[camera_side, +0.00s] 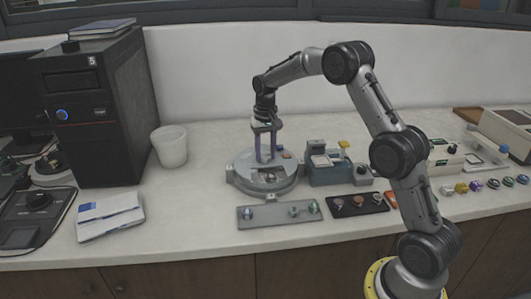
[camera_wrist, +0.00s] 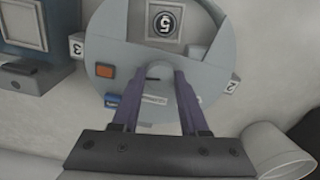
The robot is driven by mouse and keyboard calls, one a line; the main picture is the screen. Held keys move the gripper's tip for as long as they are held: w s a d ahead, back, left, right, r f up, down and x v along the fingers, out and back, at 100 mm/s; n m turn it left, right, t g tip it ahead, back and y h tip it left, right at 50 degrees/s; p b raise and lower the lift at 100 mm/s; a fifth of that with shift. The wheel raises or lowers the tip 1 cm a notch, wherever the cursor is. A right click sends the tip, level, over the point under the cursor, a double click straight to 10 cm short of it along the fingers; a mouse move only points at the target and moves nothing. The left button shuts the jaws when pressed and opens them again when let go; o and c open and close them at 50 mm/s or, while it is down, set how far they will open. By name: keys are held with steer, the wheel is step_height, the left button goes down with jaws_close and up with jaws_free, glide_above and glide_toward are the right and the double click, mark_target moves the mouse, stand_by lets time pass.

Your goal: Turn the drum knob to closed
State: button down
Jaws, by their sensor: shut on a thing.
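The drum (camera_side: 264,182) is a round grey unit on the counter in the side view. My gripper (camera_side: 266,161) points straight down over the drum's top. In the wrist view its two purple fingers (camera_wrist: 159,76) are shut on the grey knob (camera_wrist: 155,80), which has a dark slot mark. The fingers partly hide the knob, and I cannot tell its set position.
A blue-grey device (camera_side: 330,170) stands close right of the drum. A grey tray (camera_side: 275,213) and a dark tray (camera_side: 358,205) with small round pieces lie in front. A white cup (camera_side: 170,147) stands to the left, beside a black tower (camera_side: 98,110).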

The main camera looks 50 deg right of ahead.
steer(key=shift+r+n, duration=0.15)
steer(key=shift+n, duration=7.45)
steer(key=shift+w+n, duration=0.1)
steer(key=shift+n, duration=0.4)
steer(key=shift+c, duration=2.1)
jaws_free()
